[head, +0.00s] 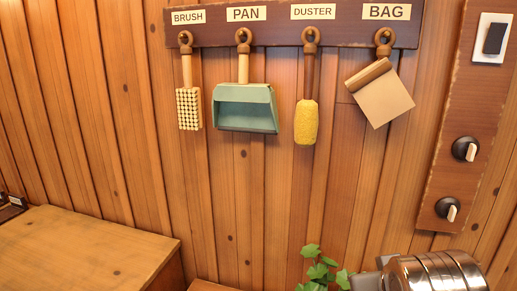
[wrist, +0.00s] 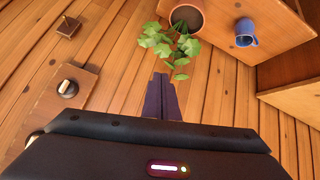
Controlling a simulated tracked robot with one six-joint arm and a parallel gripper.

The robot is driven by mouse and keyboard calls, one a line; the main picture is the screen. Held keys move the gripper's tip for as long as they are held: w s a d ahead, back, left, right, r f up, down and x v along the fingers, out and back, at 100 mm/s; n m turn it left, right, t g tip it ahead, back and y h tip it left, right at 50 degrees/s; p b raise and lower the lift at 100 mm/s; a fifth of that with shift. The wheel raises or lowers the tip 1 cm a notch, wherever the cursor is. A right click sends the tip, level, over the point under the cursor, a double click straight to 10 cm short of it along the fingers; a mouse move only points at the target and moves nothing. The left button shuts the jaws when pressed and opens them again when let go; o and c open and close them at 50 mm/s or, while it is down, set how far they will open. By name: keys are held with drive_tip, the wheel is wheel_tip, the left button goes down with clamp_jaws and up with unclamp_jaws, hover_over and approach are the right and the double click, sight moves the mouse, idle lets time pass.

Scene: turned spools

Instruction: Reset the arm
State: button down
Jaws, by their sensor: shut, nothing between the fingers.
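My gripper (wrist: 161,80) shows in the wrist view as two dark fingers side by side, shut with nothing between them. It points toward a green-leaved plant (wrist: 176,45) in a terracotta pot (wrist: 187,14), with a gap I cannot measure. In the head view my gripper is not seen. The plant's leaves (head: 318,271) show at the bottom of the head view.
A brush (head: 189,108), pan (head: 245,108), duster (head: 306,121) and bag (head: 381,98) hang from a labelled rail (head: 225,36). A panel with knobs (head: 465,149) is at right. A blue mug (wrist: 246,33) is near the pot. A wooden surface (head: 80,250) is at lower left.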

drive_tip(key=s+a+f+g+y, duration=0.2)
drive_tip(key=s+a+f, duration=0.4)
drive_tip(key=s, duration=0.1)
drive_tip(key=shift+s+a+g, duration=0.15)
drive_tip(key=shift+a+g, duration=0.2)
drive_tip(key=shift+g, duration=0.05)
idle(0.6)
